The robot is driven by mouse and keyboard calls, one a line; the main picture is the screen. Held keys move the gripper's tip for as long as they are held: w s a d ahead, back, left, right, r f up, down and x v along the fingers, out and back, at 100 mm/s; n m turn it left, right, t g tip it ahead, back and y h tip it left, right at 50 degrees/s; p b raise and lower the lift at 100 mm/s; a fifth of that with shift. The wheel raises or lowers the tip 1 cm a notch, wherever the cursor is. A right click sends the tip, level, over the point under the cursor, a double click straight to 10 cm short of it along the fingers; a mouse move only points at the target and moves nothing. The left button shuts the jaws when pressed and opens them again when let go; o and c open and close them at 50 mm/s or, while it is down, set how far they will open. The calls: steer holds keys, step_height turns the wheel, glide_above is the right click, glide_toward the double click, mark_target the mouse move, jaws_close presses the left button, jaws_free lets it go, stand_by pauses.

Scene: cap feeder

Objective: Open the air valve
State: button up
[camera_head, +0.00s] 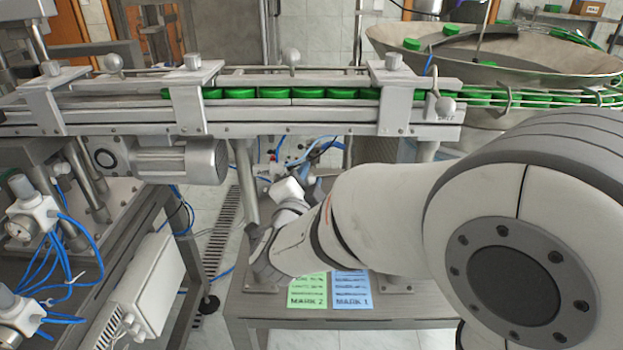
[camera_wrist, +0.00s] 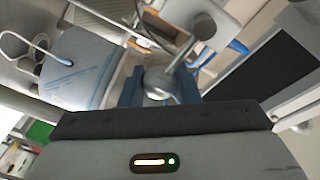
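In the wrist view my gripper (camera_wrist: 159,86) has its two blue fingers spread apart. A grey metal rounded part (camera_wrist: 160,80) with a stem lies between them; it may be the air valve's handle, but I cannot tell for sure. I cannot see the fingers touching it. In the head view my arm reaches down under the conveyor, and its end is near a cluster of fittings with blue air hoses (camera_head: 322,148). The fingers and the valve itself cannot be made out there.
The conveyor rail (camera_head: 290,115) with several green caps runs above my arm's end. A metal feeder bowl (camera_head: 500,58) stands at the back right. Green and blue note cards, MARK 2 (camera_head: 307,290) and MARK 1 (camera_head: 351,289), lie on the low table. Blue hoses hang at left.

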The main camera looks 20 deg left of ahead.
jaws_close()
steer(key=shift+d, duration=0.25)
steer(key=shift+a, duration=0.2)
steer(key=s+a+f+m+g+y+b, duration=0.1)
steer(key=a+f+m+b, duration=0.5)
steer(key=m+b, duration=0.9)
steer(key=shift+s+f+m+g+y+b, duration=0.35)
steer(key=shift+g+y+b, duration=0.6)
steer(key=shift+b, duration=3.15)
steer(key=shift+w+a+r, duration=0.1)
steer(key=o, duration=0.5)
jaws_free()
